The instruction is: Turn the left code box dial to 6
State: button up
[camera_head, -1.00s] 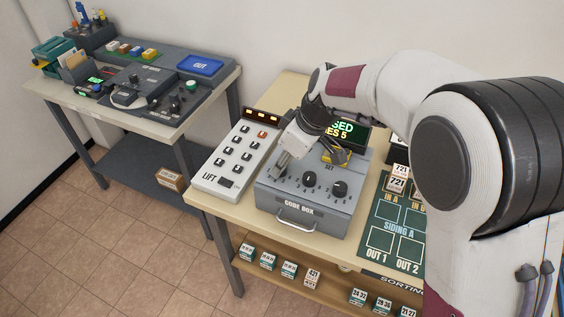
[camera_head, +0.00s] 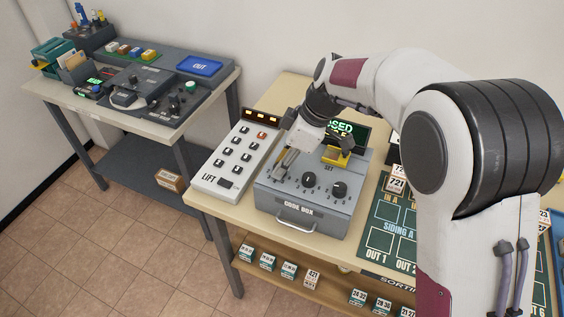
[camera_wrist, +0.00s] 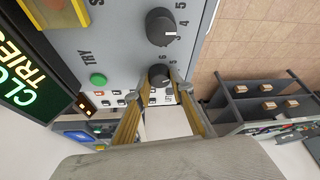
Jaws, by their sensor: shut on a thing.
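The grey code box (camera_head: 300,206) sits on the table. Its middle dial (camera_head: 309,180) and right dial (camera_head: 339,189) show as black knobs in the head view. My gripper (camera_head: 281,168) is over the box's left end, covering the left dial there. In the wrist view my gripper (camera_wrist: 162,84) is shut on the left dial (camera_wrist: 159,71), one finger on each side of the black knob. The middle dial (camera_wrist: 160,27) stands beside it with numbers around it. The left dial's exact pointer setting is hard to read.
A lit display reading CLOSED (camera_head: 343,132) stands behind the box, partly hidden by my arm. A yellow SET part (camera_head: 336,157) and a green TRY button (camera_wrist: 98,80) are on the box. The LIFT keypad (camera_head: 235,155) stands close on the left.

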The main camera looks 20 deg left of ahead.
jog(key=shift+f, duration=0.1)
jog(key=o, duration=1.1)
jog(key=shift+m, duration=0.4)
jog(key=shift+s+m+t, duration=0.1)
jog(key=shift+m+t, duration=0.6)
jog(key=shift+m, duration=0.7)
jog(key=shift+s+m+t, duration=0.1)
jog(key=shift+m+t, duration=0.3)
jog(key=shift+m, duration=0.7)
jog(key=shift+m+t, duration=0.4)
jog(key=shift+m, duration=0.6)
jog(key=shift+s+a+m+t+h, duration=0.1)
jog(key=shift+m+t+h, duration=0.4)
jog(key=shift+m, duration=1.1)
jog(key=shift+s+a+m+t+h, duration=0.1)
jog(key=shift+m+t+h, duration=0.4)
jog(key=shift+m, duration=1.1)
